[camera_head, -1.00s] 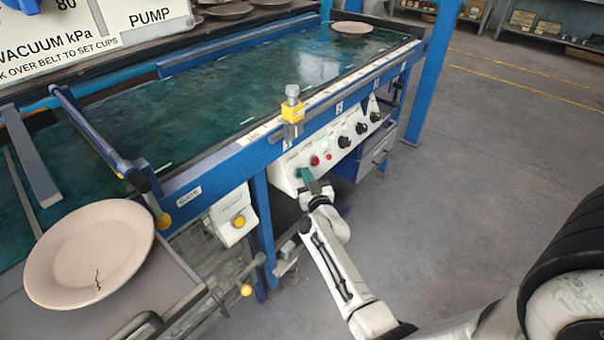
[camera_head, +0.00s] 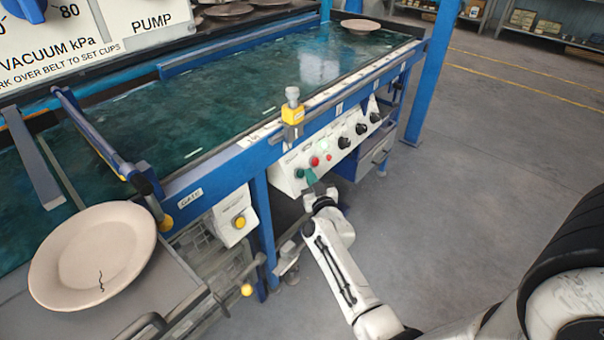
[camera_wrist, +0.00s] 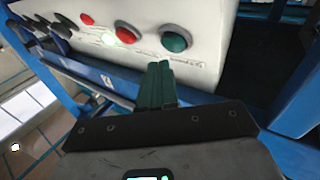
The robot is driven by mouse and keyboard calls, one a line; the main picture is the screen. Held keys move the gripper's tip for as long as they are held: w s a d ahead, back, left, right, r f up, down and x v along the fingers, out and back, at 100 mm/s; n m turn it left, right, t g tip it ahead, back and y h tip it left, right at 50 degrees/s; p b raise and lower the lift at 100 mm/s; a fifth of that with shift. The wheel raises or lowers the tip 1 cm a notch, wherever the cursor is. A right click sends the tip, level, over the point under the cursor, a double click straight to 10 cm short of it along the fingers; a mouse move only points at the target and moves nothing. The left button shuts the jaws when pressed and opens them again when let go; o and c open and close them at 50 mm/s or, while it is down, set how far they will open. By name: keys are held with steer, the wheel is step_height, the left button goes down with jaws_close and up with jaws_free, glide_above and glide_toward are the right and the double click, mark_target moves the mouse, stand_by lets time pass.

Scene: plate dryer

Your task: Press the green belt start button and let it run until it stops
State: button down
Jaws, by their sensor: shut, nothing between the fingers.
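The green button (camera_wrist: 175,38) sits on the white sloping control panel (camera_wrist: 205,65); it also shows in the head view (camera_head: 299,173). My gripper (camera_wrist: 161,68) is shut and empty, with its green fingertips just below and in front of the green button, seemingly a little apart from it. In the head view my gripper (camera_head: 311,178) is at the panel's left end. A red button (camera_wrist: 127,31) sits beside the green one. A pale lamp (camera_wrist: 104,38) on the panel glows. The dark green belt (camera_head: 250,90) carries a plate (camera_head: 361,26) at its far end.
A yellow-topped fixture (camera_head: 292,112) stands on the belt's front rail. The floor to the right is clear.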

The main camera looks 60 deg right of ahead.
steer(key=shift+s+a+r+p, duration=0.15)
steer(key=shift+s+r+p, duration=0.25)
steer(key=shift+s, duration=0.3)
steer(key=shift+s+a+r+p, duration=0.2)
steer(key=shift+s+r+p, duration=0.2)
steer(key=shift+s, duration=0.3)
steer(key=shift+s+a+r+p, duration=0.15)
steer(key=shift+s+r+p, duration=0.15)
steer(key=shift+s+r, duration=0.3)
steer(key=shift+s+f, duration=0.1)
steer(key=shift+f, duration=0.05)
